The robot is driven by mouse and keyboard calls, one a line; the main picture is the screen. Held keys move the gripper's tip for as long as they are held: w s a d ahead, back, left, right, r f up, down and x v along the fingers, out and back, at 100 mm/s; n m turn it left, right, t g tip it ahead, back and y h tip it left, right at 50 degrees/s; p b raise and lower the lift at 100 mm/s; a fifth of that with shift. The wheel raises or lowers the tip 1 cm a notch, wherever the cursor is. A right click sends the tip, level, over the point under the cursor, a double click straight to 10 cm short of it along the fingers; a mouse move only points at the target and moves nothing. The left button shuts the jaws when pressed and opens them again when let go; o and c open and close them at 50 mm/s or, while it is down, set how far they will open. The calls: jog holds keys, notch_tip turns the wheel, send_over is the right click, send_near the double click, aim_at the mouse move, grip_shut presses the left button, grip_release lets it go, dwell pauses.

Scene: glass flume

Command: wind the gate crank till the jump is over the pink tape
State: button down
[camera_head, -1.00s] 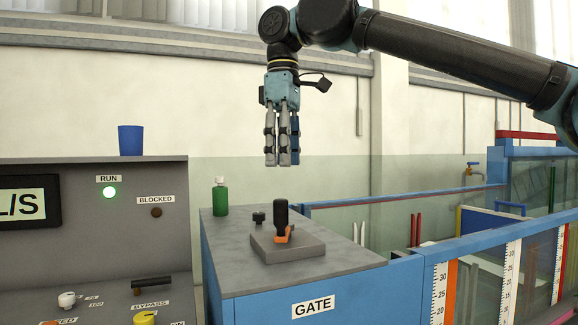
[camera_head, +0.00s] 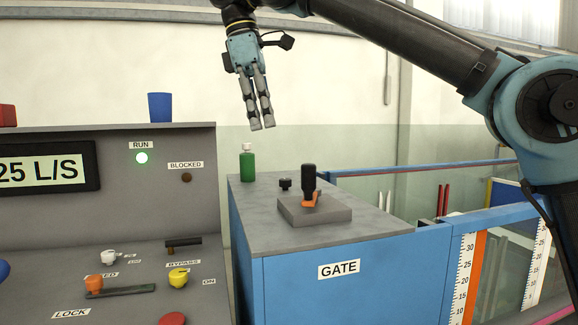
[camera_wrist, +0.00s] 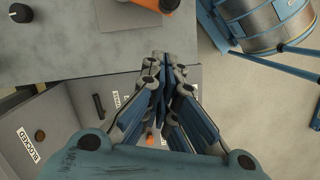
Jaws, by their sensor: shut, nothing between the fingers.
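The gate crank is an upright black handle (camera_head: 309,180) on an orange arm (camera_head: 311,200), set on a grey block (camera_head: 317,213) on top of the blue cabinet labelled GATE (camera_head: 339,269). In the wrist view, part of the orange arm (camera_wrist: 158,5) shows at the top edge. My gripper (camera_head: 262,125) hangs above the cabinet, up and to the left of the crank and apart from it. Its fingers (camera_wrist: 160,60) are together and hold nothing. Pink tape (camera_head: 552,316) shows at the bottom right edge. I cannot make out the jump in the flume.
A green bottle (camera_head: 247,163) stands on the cabinet's back left, near a small black knob (camera_head: 285,184). At left is a control desk with a lit RUN lamp (camera_head: 142,157), a 25 L/S display (camera_head: 45,170) and a blue cup (camera_head: 160,107). White rulers (camera_head: 463,275) line the flume.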

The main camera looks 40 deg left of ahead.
aim_at(311, 180)
jog(key=w+d+x, duration=0.1)
jog(key=d+x, duration=0.1)
jog(key=x, duration=0.8)
jog(key=shift+w+f+n, duration=0.15)
jog(key=shift+n, duration=0.25)
dwell(0.4)
jog(key=shift+d, duration=0.1)
